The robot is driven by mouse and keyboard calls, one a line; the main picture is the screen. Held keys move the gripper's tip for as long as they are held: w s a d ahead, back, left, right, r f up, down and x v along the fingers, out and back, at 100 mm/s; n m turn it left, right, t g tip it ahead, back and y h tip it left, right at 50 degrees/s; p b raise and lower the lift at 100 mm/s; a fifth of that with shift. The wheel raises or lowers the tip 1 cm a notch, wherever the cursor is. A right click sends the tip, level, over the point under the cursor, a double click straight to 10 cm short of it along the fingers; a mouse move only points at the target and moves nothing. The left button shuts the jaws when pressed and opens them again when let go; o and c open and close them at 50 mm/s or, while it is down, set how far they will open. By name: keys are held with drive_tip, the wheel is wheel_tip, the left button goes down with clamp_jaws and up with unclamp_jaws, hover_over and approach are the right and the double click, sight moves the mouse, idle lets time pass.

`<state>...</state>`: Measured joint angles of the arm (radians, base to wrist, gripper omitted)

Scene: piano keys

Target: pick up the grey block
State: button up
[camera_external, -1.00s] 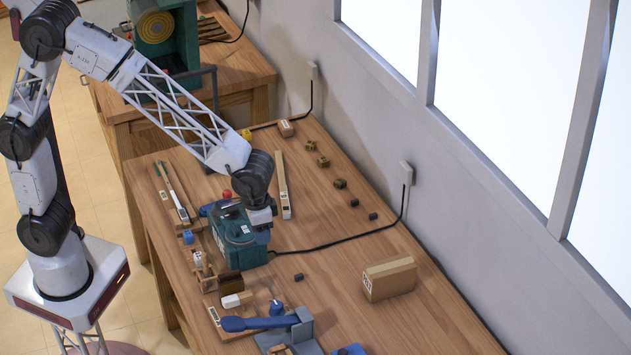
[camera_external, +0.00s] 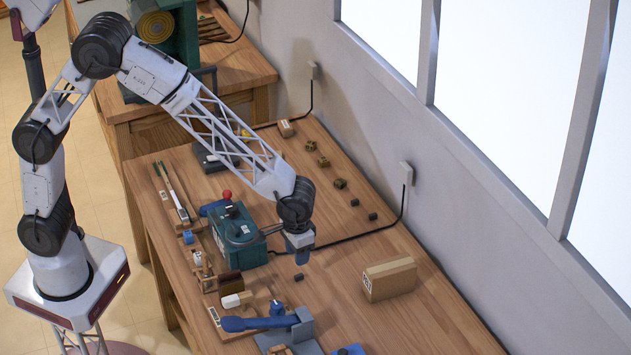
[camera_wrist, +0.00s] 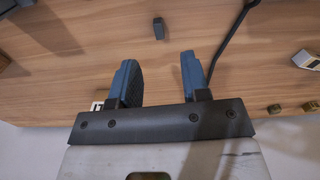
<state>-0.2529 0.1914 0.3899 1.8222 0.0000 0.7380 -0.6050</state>
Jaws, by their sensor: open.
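A small dark grey block (camera_external: 299,277) lies on the workbench just below my gripper (camera_external: 302,260). In the wrist view the same kind of block (camera_wrist: 158,28) lies beyond the fingertips, roughly in line with the space between them. My gripper (camera_wrist: 160,75) is open and empty, with its two blue-grey fingers apart, above the bench and not touching the block. Two similar small dark blocks, one (camera_external: 354,203) and another (camera_external: 373,216), lie farther back near the wall.
A green machine (camera_external: 238,236) stands left of my gripper, with a black cable (camera_external: 345,239) running to the wall. A cardboard box (camera_external: 389,279) stands to the right. A blue-handled tool (camera_external: 260,323) and a grey vise-like fixture (camera_external: 305,330) are in front.

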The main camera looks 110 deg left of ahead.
sight(297, 276)
drive_tip(key=shift+f, duration=1.3)
drive_tip(key=shift+d+f, duration=0.2)
drive_tip(key=shift+f, duration=2.4)
clamp_jaws()
